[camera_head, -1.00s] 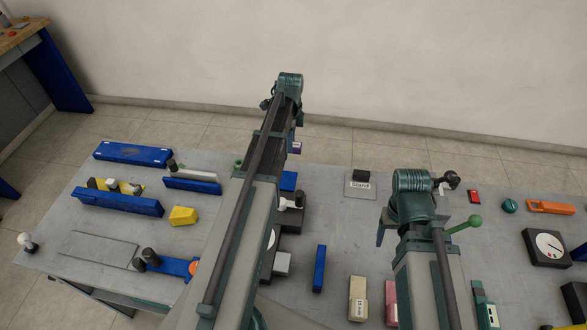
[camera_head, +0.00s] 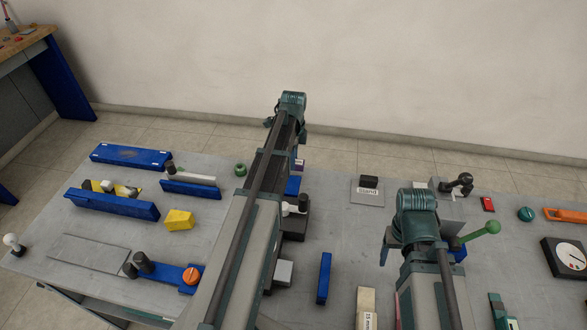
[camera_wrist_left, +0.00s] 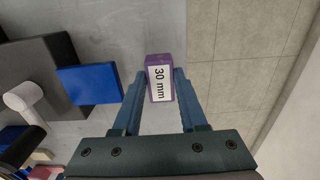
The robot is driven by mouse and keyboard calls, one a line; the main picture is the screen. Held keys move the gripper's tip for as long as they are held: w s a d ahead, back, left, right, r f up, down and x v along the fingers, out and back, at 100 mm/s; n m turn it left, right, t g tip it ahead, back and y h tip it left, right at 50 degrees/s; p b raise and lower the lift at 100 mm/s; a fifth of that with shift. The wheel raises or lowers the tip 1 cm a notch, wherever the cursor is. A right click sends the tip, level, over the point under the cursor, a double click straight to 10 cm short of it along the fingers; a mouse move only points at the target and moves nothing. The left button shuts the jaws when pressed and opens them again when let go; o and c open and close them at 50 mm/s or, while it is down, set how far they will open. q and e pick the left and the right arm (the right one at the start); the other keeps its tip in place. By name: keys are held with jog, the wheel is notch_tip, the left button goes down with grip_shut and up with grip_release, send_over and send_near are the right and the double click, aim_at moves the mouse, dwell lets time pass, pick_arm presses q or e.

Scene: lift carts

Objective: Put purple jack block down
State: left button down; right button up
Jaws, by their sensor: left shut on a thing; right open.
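The purple jack block (camera_wrist_left: 159,62), with a white "30 mm" label, sits between the two fingers of my left gripper (camera_wrist_left: 160,88) in the left wrist view. The gripper is shut on it. In the head view a small part of the purple block (camera_head: 299,165) shows beside my left arm, near the table's far edge. My arm hides most of the left gripper there. I cannot tell whether the block touches the table. My right gripper (camera_head: 418,255) is open over the right part of the table, partly hidden by its own arm.
A blue block (camera_wrist_left: 90,84) and a dark fixture with a white knob (camera_wrist_left: 24,103) lie close to the held block. The grey table (camera_head: 345,225) ends just beyond it, with tiled floor (camera_wrist_left: 240,70) past the edge. A stand (camera_head: 367,197) is to the right.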

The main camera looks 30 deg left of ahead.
pick_arm(q)
jog(key=shift+f+b, duration=1.35)
jog(key=shift+f, duration=0.35)
pick_arm(e)
jog(key=shift+f, duration=1.65)
pick_arm(q)
jog(key=shift+f, duration=0.2)
pick_arm(e)
jog(key=shift+f, duration=0.2)
pick_arm(q)
jog(key=shift+c, duration=2.2)
grip_release()
jog(key=shift+r, duration=0.1)
jog(key=shift+r, duration=0.1)
pick_arm(e)
jog(key=shift+r, duration=0.15)
pick_arm(q)
notch_tip(320, 180, up, 12)
jog(key=p, duration=1.2)
pick_arm(e)
notch_tip(320, 180, up, 12)
